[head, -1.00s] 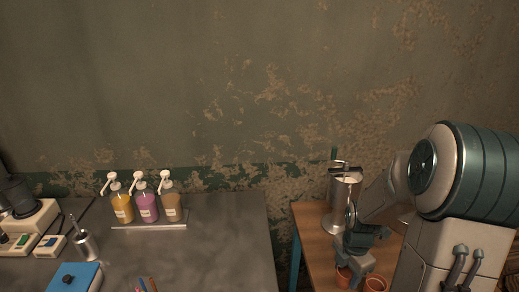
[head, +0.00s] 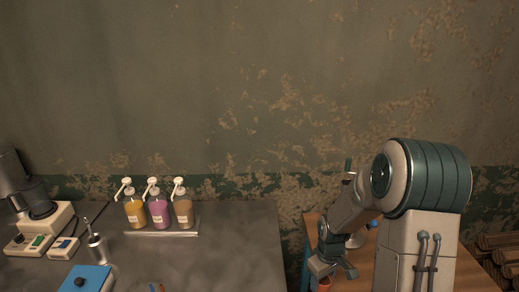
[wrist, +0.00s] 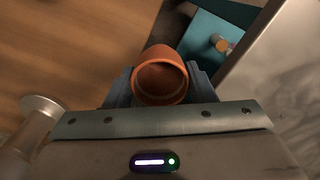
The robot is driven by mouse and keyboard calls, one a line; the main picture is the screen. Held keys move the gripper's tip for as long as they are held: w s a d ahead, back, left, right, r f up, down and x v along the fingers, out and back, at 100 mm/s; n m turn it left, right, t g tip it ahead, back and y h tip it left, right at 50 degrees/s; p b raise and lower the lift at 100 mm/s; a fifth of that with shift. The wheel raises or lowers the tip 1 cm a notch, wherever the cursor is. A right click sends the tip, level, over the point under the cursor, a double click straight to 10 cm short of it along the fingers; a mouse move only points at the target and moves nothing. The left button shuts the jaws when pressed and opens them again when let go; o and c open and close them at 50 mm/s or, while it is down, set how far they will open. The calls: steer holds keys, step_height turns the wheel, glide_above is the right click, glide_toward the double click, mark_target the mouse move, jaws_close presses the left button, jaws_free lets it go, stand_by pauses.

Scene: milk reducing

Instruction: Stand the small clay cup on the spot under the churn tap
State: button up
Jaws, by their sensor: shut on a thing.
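The small clay cup (wrist: 160,56) is orange-brown and sits between the two fingers of my gripper (wrist: 160,85) in the wrist view, its round mouth facing the camera. In the head view my gripper (head: 334,270) is low at the right, over the left edge of the wooden table, with part of the cup (head: 324,284) below it. The gripper is shut on the cup. The metal churn (head: 355,240) is mostly hidden behind my arm; its flared base and a blue part (head: 373,223) beside it show. The spot under the tap cannot be made out.
The counter holds three pump bottles (head: 158,212) on a tray, a metal cup (head: 97,248) and a blue box (head: 85,279). Stacked logs (head: 500,250) lie far right.

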steer(key=a+m, duration=0.1)
steer(key=m, duration=0.1)
steer(key=w+a+f+m, duration=0.1)
steer(key=m, duration=0.1)
steer(key=a+f+m, duration=0.1)
steer(key=m, duration=0.1)
steer(key=shift+w+a+f, duration=0.1)
steer(key=shift+w+a, duration=0.2)
steer(key=shift+w, duration=0.05)
steer(key=shift+s+d, duration=0.1)
